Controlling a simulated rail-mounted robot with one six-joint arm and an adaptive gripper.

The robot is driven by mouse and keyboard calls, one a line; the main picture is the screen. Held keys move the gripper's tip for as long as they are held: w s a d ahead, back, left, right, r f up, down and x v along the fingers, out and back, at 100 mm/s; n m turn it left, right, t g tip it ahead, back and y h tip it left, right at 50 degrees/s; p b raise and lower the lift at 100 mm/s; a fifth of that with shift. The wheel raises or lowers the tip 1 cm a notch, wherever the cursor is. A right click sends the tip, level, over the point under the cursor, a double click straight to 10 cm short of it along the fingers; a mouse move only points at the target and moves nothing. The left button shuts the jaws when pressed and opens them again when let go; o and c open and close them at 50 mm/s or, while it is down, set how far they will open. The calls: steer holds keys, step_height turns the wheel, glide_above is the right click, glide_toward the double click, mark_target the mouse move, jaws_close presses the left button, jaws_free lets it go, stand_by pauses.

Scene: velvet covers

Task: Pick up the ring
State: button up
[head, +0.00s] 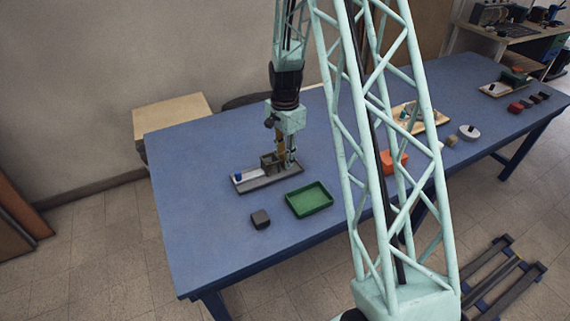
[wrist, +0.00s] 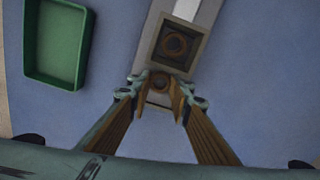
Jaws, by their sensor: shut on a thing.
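A small brown ring (wrist: 160,82) shows in the wrist view between the fingertips of my gripper (wrist: 162,98), which is shut on it. The ring is too small to make out in the head view. Just beyond it stands an open square grey box (wrist: 200,54) with another round brown piece (wrist: 175,44) inside. The box (head: 267,160) also shows in the head view, on a long grey base (head: 272,182) on the blue table. My gripper (head: 286,163) points down at the right side of this box. Its fingertips are partly hidden there.
A green tray (head: 310,199) lies in front of the base, to the right, and a dark block (head: 260,219) stands left of it. A blue piece (head: 238,177) sits at the base's left end. An orange object (head: 393,162) is farther right. The blue table's (head: 205,240) front left is clear.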

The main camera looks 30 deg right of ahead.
steer(key=shift+r, duration=0.15)
steer(key=shift+r+p, duration=0.55)
steer(key=shift+r, duration=1.1)
steer(key=s+a, duration=0.1)
steer(key=s, duration=0.4)
steer(key=s+a+r+p, duration=0.1)
steer(key=s, duration=0.4)
steer(key=s+a, duration=0.1)
steer(key=s, duration=0.4)
steer(key=shift+s+r, duration=0.2)
steer(key=shift+s, duration=0.15)
